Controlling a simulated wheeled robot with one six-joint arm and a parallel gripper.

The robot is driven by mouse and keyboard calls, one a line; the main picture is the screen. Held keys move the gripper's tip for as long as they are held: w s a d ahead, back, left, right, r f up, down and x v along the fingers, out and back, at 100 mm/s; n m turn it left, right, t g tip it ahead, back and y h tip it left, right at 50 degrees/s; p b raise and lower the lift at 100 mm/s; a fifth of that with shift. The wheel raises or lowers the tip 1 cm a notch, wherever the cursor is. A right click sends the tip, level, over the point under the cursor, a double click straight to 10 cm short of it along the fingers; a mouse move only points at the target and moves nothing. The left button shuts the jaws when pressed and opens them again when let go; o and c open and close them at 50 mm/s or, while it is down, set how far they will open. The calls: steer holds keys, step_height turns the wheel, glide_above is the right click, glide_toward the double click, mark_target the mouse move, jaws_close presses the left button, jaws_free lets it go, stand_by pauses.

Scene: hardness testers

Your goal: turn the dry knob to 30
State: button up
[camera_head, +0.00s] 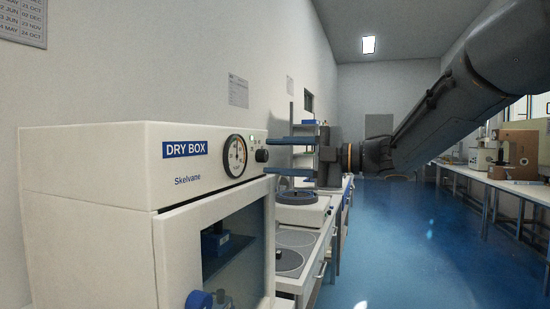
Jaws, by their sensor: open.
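The white dry box (95,165) stands at the left, with a "DRY BOX" label on its front panel. A round dial (235,156) with a white face sits on that panel; its reading is too small to tell. A small dark knob (261,155) sticks out just right of the dial. My gripper (270,156) is open, its two fingers pointing left, one above the other. In the picture the fingertips lie just above and below the knob's level, at its right side. I cannot tell whether they touch it.
A bench with round plates (288,260) and a white device (302,211) stands behind my gripper. Blue floor (410,240) is clear; another bench (500,183) lines the right.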

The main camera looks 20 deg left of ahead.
steer(key=d, duration=0.7)
steer(key=shift+s+b, duration=0.3)
steer(key=shift+b, duration=0.05)
